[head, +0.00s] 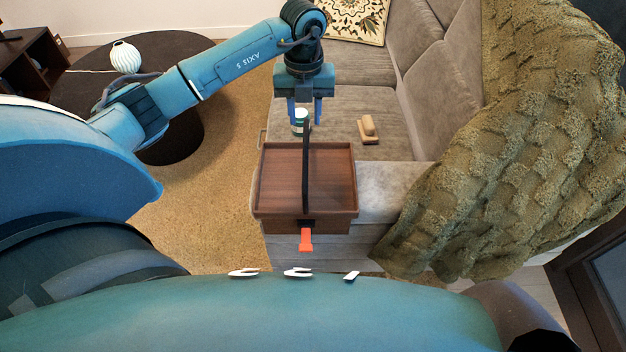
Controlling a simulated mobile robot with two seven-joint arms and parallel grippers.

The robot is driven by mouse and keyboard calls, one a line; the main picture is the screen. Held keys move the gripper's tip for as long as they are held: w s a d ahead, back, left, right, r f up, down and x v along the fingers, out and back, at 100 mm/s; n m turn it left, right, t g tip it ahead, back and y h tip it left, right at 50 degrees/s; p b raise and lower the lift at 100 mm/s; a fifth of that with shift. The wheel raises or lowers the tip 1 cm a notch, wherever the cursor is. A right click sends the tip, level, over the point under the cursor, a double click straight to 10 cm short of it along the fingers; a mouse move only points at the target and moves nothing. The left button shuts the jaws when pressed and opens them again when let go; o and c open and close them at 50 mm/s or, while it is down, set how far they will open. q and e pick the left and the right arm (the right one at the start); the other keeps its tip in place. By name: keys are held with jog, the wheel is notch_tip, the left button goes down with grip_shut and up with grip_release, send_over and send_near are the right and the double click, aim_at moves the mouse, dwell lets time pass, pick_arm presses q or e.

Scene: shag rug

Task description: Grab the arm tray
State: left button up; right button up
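The arm tray (265,190) is a brown wooden tray with raised sides, set on the near arm of the grey sofa. A thin black bar (306,165) runs over its middle, and an orange tab (306,240) hangs at its near side. My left gripper (304,118) points down at the tray's far edge, with its two blue fingers apart. A white and green container (300,117) shows between the fingers; I cannot tell whether it lies behind or between them. My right gripper is not in view.
A tan and brown object (368,130) lies on the sofa seat (345,100). A green knitted throw (470,190) drapes over the sofa at right. A dark round table (175,60) with a white vase (125,57) stands at left. Open rug (205,195) lies left of the sofa.

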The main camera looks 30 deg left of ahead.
aim_at(306, 148)
pick_arm(q)
jog(key=f, duration=1)
jog(key=shift+s+d+f+b, duration=0.15)
jog(key=shift+s+f+b, duration=0.1)
jog(key=shift+f+b, duration=0.1)
jog(key=shift+c, duration=0.2)
grip_shut()
jog(key=shift+w+r, duration=0.1)
jog(key=shift+r, duration=0.05)
dwell(0.6)
